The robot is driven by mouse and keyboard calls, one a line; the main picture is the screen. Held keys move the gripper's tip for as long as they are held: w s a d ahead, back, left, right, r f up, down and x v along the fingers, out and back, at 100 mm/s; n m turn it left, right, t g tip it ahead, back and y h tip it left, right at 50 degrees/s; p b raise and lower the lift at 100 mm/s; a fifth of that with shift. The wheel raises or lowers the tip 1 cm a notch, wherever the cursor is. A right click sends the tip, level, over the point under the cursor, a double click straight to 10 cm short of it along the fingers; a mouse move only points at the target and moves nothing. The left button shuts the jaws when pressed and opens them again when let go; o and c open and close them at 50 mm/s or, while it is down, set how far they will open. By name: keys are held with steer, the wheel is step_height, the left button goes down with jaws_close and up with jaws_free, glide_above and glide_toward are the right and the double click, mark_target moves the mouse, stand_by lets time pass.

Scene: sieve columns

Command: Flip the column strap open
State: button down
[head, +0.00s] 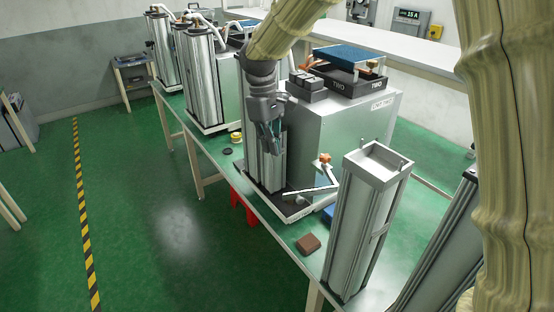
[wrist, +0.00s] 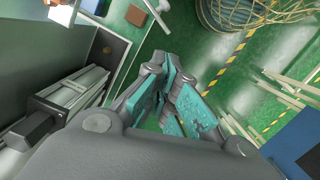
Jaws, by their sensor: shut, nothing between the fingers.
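My gripper (head: 271,150) points down in front of a silver column (head: 266,172) by the large grey machine, hiding part of that column. Its teal-padded fingers are closed with nothing between them; they also show in the wrist view (wrist: 172,95). A pale bar (head: 312,190) sticks out low beside the column, with an upright link and an orange knob (head: 325,158) at its right. This may be the strap, swung out from the column; I cannot tell for sure. The bar is below and to the right of my gripper, apart from it.
A tall column with an open tray top (head: 370,225) stands at the table's near end. A brown block (head: 308,243) lies near the front edge. The grey machine (head: 345,130) rises close right of my gripper. Several more columns stand further back. Green floor is open at left.

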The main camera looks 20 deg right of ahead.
steer(key=p, duration=0.4)
glide_toward(291, 193)
step_height(291, 193, down, 5)
steer(key=w+a, duration=0.1)
steer(key=w, duration=0.1)
steer(key=s, duration=0.1)
steer(key=s+d+f+p, duration=0.1)
steer(key=shift+s+d+f, duration=0.25)
steer(key=shift+d+f, duration=0.05)
steer(key=shift+f, duration=0.25)
steer(key=shift+s, duration=0.1)
